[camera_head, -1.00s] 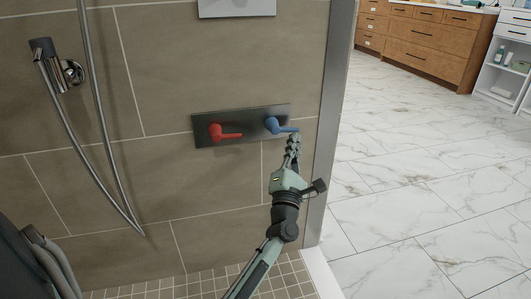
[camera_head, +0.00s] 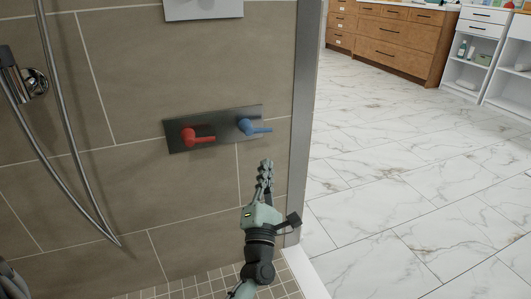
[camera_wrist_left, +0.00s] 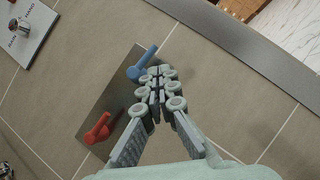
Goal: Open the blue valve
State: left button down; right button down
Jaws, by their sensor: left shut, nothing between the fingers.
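The blue valve (camera_head: 247,127) is a lever on the right end of a dark metal plate (camera_head: 224,133) on the tiled shower wall. Its handle points right in the head view. It also shows in the left wrist view (camera_wrist_left: 138,69), just left of my fingertips. My left gripper (camera_head: 266,165) is shut and empty, below and slightly right of the blue handle in the head view, with a gap between them. It also shows in the left wrist view (camera_wrist_left: 156,84), overlapping the plate's edge. My right gripper is not in view.
A red valve (camera_head: 192,137) sits on the plate's left end, its handle also pointing right. A shower hose (camera_head: 68,140) hangs at the left. A metal wall edge (camera_head: 303,90) stands right of the plate. Open marble floor (camera_head: 410,170) lies beyond, with wooden drawers (camera_head: 395,40) behind.

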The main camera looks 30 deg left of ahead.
pick_arm(q)
jog(key=v, duration=0.4)
dwell(0.5)
